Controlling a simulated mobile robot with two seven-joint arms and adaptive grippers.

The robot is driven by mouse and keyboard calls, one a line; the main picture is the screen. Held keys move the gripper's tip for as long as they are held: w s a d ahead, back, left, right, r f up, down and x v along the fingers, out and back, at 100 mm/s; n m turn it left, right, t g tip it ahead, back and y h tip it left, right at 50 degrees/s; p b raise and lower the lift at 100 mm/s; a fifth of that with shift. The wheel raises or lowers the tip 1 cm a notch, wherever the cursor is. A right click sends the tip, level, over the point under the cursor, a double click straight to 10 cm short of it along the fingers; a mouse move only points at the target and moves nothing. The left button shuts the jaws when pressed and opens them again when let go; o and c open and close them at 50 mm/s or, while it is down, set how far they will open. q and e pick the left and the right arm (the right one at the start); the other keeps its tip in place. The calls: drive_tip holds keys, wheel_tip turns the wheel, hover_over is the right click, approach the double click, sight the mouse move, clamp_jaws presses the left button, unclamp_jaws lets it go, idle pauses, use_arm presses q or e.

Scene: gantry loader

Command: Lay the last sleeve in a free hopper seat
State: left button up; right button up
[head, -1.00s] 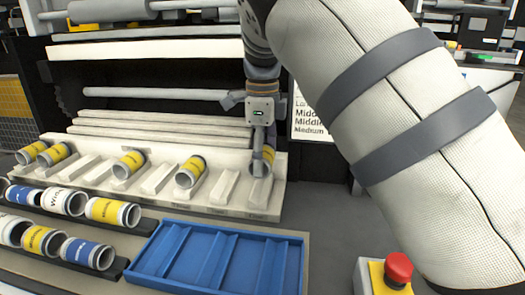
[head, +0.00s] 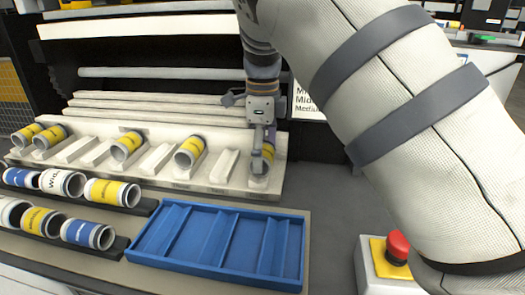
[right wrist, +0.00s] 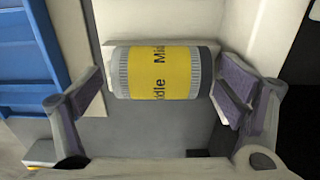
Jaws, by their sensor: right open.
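A yellow-banded sleeve (head: 262,166) lies in the rightmost seat of the white hopper (head: 215,188). My right gripper (head: 264,148) is down at this sleeve and partly hides it in the head view. In the right wrist view the same sleeve (right wrist: 155,72), lettered "Middle", lies between the spread fingers of my right gripper (right wrist: 160,95), with gaps at both ends. More yellow sleeves sit in the hopper: two at the left end (head: 48,137), one near the middle (head: 126,146) and one right of it (head: 190,153). Seats between them are empty. My left gripper is out of view.
A blue divided tray (head: 222,263), empty, stands in front of the hopper. Dark racks at the left hold blue, white and yellow sleeves (head: 112,192). A red stop button (head: 398,245) stands at the front right. A printed sign (head: 305,101) is behind my right arm.

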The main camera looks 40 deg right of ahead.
wheel_tip(320, 180, up, 18)
idle(0.6)
idle(0.6)
